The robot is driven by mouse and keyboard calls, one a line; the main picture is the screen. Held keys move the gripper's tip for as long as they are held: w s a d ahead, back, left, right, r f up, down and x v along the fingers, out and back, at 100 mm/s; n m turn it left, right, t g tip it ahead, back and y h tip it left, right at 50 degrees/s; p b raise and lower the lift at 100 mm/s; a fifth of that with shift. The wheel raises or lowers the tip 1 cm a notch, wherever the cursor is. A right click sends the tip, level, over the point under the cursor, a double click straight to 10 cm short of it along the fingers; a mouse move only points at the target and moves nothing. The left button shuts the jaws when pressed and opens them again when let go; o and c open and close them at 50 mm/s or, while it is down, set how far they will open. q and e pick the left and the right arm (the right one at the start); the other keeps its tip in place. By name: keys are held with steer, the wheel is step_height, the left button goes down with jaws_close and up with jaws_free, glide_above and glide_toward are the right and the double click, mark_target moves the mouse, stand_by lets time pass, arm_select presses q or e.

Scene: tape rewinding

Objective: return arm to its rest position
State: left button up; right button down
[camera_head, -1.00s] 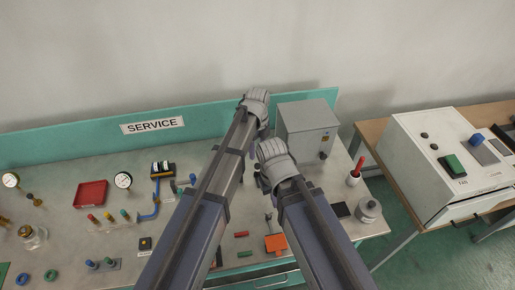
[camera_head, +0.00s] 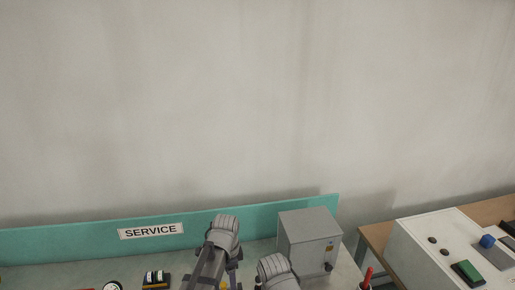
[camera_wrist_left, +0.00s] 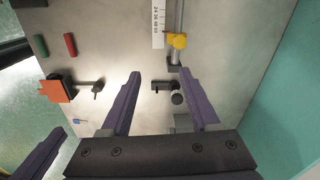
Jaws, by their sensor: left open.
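My left arm comes in at the bottom centre of the head view, with its grey wrist (camera_head: 226,228) over the bench. In the left wrist view, my left gripper (camera_wrist_left: 160,76) is open, with its two purple fingers apart and nothing between the tips. A dark fitting with a round knob (camera_wrist_left: 177,99) lies below, between the fingers in the picture. My right arm's grey wrist (camera_head: 275,268) is right of the left one; its jaws are hidden there. Another purple finger (camera_wrist_left: 38,152), apparently of my right gripper, shows at the wrist view's lower left.
A grey box (camera_head: 308,238) stands just right of my arms. A teal back panel (camera_head: 60,243) carries a SERVICE sign (camera_head: 150,231). A yellow clamp (camera_wrist_left: 176,41), an orange block (camera_wrist_left: 57,89) and red (camera_wrist_left: 70,44) and green (camera_wrist_left: 41,46) pieces are on the bench. A white console (camera_head: 440,250) stands right.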

arm_select(q)
steer(key=s+a+n, duration=0.8)
steer(key=s+n, duration=0.1)
steer(key=n, duration=0.5)
steer(key=s+d+m+y, duration=0.1)
steer(key=s+d+m, duration=0.2)
steer(key=s+d, duration=0.3)
steer(key=d, duration=0.4)
steer(key=shift+d+f+g+b, duration=0.25)
steer(key=shift+g+b, duration=0.05)
steer(key=shift+s, duration=0.1)
